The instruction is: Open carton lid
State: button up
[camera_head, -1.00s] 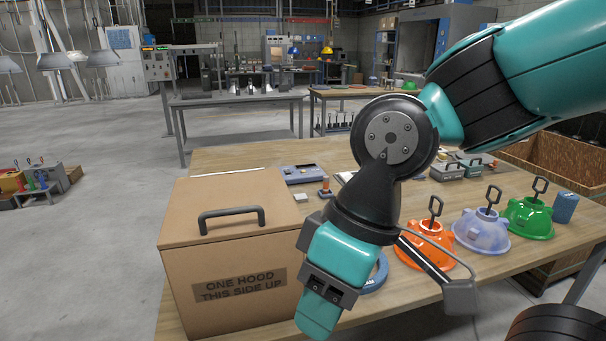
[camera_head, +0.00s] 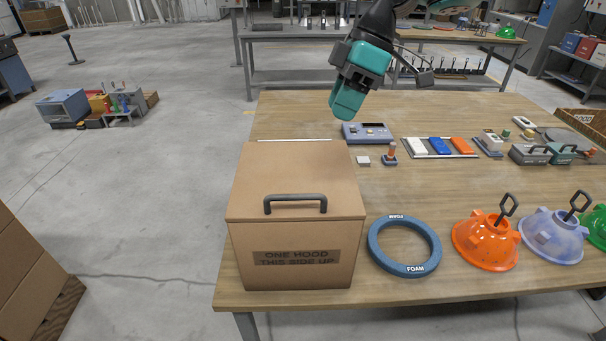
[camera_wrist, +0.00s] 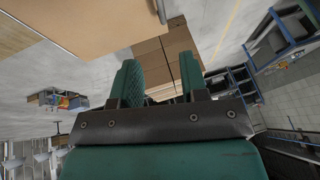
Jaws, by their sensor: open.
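The carton (camera_head: 295,225) is a brown box at the left end of the table. Its lid (camera_head: 300,178) is closed, with a dark bar handle (camera_head: 295,200) near the front edge and a printed label on the front. My gripper (camera_head: 347,103) is in the air above and to the right of the carton's back, apart from it. In the wrist view my gripper (camera_wrist: 160,80) shows two green fingers apart with nothing between them. Part of the carton (camera_wrist: 80,22) shows at the top left of the wrist view, with the handle's end near it.
A blue foam ring (camera_head: 404,246) lies right of the carton, then an orange hood (camera_head: 486,242) and a lavender hood (camera_head: 553,238). A grey device (camera_head: 367,133) and a tray of coloured blocks (camera_head: 440,147) lie behind. Stacked cartons (camera_head: 25,275) stand on the floor at left.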

jog(key=x, duration=1.7)
jog(key=shift+f+p, duration=0.1)
jog(key=shift+p, duration=0.3)
grip_shut()
